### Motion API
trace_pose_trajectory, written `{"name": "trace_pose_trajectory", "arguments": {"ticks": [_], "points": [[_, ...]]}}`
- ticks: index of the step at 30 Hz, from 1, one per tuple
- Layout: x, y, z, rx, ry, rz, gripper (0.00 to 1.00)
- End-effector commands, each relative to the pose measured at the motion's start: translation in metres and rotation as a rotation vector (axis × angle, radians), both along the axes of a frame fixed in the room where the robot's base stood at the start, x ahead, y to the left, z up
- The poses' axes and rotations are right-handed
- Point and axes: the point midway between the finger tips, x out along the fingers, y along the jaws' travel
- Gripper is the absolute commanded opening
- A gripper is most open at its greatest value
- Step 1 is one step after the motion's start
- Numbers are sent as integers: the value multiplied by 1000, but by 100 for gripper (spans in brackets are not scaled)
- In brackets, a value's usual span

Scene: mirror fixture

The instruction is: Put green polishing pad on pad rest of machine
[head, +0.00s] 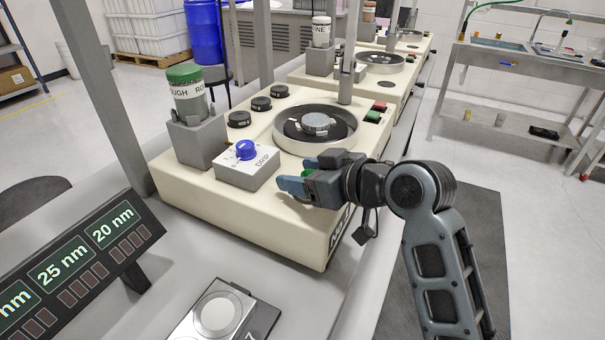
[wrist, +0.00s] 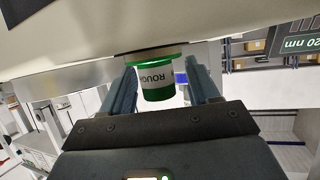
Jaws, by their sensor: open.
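The green polishing pad seems to be a thin green disc (wrist: 156,62) between my fingertips in the wrist view, seen nearly edge-on. A small patch of green (head: 333,177) shows beside my gripper in the head view. My gripper (head: 292,187) is open, low over the front of the nearest cream machine (head: 195,195), with its fingers pointing left. Its fingers also show in the wrist view (wrist: 158,80). Contact between fingers and pad cannot be told. I cannot make out the pad rest; my gripper hides part of the machine's front top.
A grey box with a blue dial (head: 246,151) stands just left of my fingers. A green-lidded jar (head: 189,90) stands in a grey holder behind it. The round platter (head: 316,128) is behind my gripper. A display (head: 80,250) and a tray (head: 235,325) are in front.

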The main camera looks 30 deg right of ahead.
Motion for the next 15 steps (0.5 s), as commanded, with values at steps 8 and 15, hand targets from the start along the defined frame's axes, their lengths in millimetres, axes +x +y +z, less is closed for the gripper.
{"name": "trace_pose_trajectory", "arguments": {"ticks": [8, 15], "points": [[-43, -18, 18, -2, 0, -4, 60], [-82, -33, 35, -2, 0, -4, 60]]}}
